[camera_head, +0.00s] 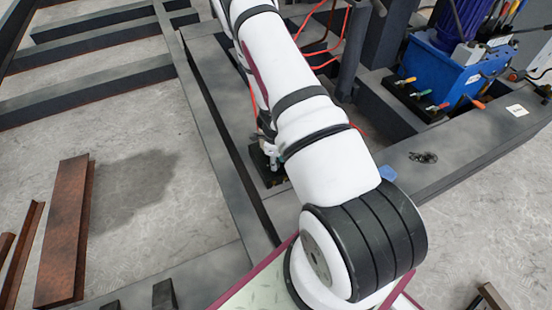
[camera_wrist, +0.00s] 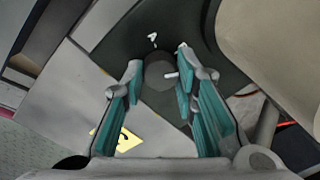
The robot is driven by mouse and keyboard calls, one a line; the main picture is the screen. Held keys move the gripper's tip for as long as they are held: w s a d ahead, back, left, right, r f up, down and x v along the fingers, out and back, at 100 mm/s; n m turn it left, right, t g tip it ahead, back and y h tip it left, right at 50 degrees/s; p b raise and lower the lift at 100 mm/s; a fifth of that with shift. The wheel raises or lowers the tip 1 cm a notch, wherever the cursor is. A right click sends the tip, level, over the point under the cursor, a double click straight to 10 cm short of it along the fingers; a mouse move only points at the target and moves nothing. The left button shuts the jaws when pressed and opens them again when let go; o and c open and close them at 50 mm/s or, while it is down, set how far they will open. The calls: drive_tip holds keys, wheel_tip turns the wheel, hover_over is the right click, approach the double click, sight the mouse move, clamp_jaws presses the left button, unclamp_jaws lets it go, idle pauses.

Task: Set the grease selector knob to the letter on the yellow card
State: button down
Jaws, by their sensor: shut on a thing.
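In the wrist view, the dark round selector knob (camera_wrist: 158,78) sits on a dark plate, with a short white pointer mark on its right side. A white letter (camera_wrist: 152,40) is on the plate above the knob; it is too small to read surely. My gripper (camera_wrist: 160,66), with teal pads, has its fingertips on both sides of the knob and is shut on it. The yellow card (camera_wrist: 128,139) lies at lower left, partly hidden behind the left finger; its dark letter shows only in part.
In the head view, a blue hydraulic unit (camera_head: 447,72) with coloured fittings stands at upper right. Red hoses (camera_head: 343,30) run behind my arm. Grey steel beams (camera_head: 85,93) frame the left, and rusty steel pieces (camera_head: 63,230) lie on the concrete floor.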

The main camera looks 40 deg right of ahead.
drive_tip(key=shift+m+p, duration=0.9)
drive_tip(key=shift+m, duration=1.2)
drive_tip(key=c, duration=1.3)
unclamp_jaws()
drive_tip(key=r, duration=1.2)
drive_tip(key=shift+a, duration=0.3)
drive_tip(key=shift+a, duration=0.1)
